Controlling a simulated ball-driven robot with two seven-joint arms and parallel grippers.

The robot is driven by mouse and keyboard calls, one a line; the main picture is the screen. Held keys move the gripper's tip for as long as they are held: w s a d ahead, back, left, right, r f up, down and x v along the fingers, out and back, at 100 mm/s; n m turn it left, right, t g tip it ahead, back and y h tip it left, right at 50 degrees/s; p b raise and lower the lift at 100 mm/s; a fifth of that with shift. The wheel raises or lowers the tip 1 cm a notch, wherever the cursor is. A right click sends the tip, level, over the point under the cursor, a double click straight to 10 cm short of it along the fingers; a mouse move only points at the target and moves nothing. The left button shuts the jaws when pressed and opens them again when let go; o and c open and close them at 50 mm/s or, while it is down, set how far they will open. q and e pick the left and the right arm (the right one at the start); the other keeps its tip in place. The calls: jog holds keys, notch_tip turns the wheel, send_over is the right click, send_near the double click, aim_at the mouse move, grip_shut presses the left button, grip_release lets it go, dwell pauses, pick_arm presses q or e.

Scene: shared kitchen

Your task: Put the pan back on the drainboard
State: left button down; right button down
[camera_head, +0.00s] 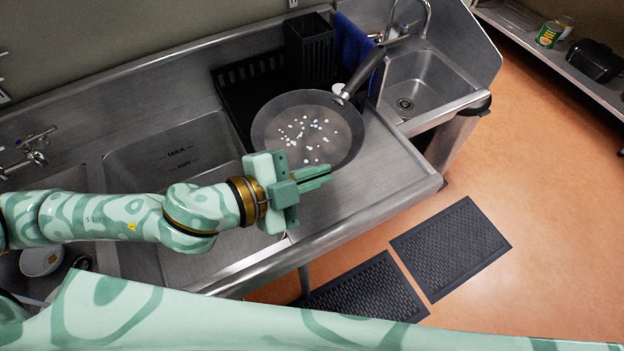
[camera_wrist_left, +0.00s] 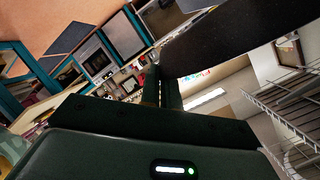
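The pan (camera_head: 308,135) is a dark, round frying pan with white specks inside it, and its black handle (camera_head: 364,72) points to the upper right. It overlaps the black dish rack (camera_head: 231,76) and the metal drainboard (camera_head: 385,165) beside the small basin. My left gripper (camera_head: 325,175) is at the pan's near rim, its two fingers close together. I see nothing between them. In the left wrist view the fingers (camera_wrist_left: 162,88) end close to a dark shape, probably the pan (camera_wrist_left: 240,38); contact is unclear. My right gripper is not in view.
A black utensil holder (camera_head: 310,48) and a blue cloth (camera_head: 353,50) stand behind the pan. A small basin (camera_head: 425,80) with a tap is at the right, and a larger sink (camera_head: 172,155) at the left. Dark mats (camera_head: 450,248) lie on the floor.

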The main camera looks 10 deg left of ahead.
pick_arm(q)
jog(key=s+a+f+m+g+h+p, duration=0.1)
jog(key=s+a+f+m+g+h, duration=0.25)
jog(key=s+f, duration=0.55)
jog(key=m+g+b, duration=0.1)
jog(key=g+b, duration=0.1)
jog(key=b, duration=0.8)
send_over(301, 222)
jog(key=s, duration=0.1)
jog(key=shift+t+y, duration=0.25)
jog(key=shift+y, duration=0.1)
notch_tip(301, 222, down, 9)
jog(key=shift+s+r, duration=0.1)
jog(key=shift+r, duration=0.1)
jog(key=shift+w+f, duration=0.25)
jog(key=shift+w, duration=0.15)
jog(key=f+b, duration=0.1)
jog(key=f, duration=0.1)
jog(key=f+b, duration=0.2)
jog(key=shift+w, duration=0.2)
jog(key=shift+r, duration=0.2)
jog(key=c, duration=1.6)
grip_release()
jog(key=shift+f, duration=0.1)
jog(key=shift+c, duration=0.2)
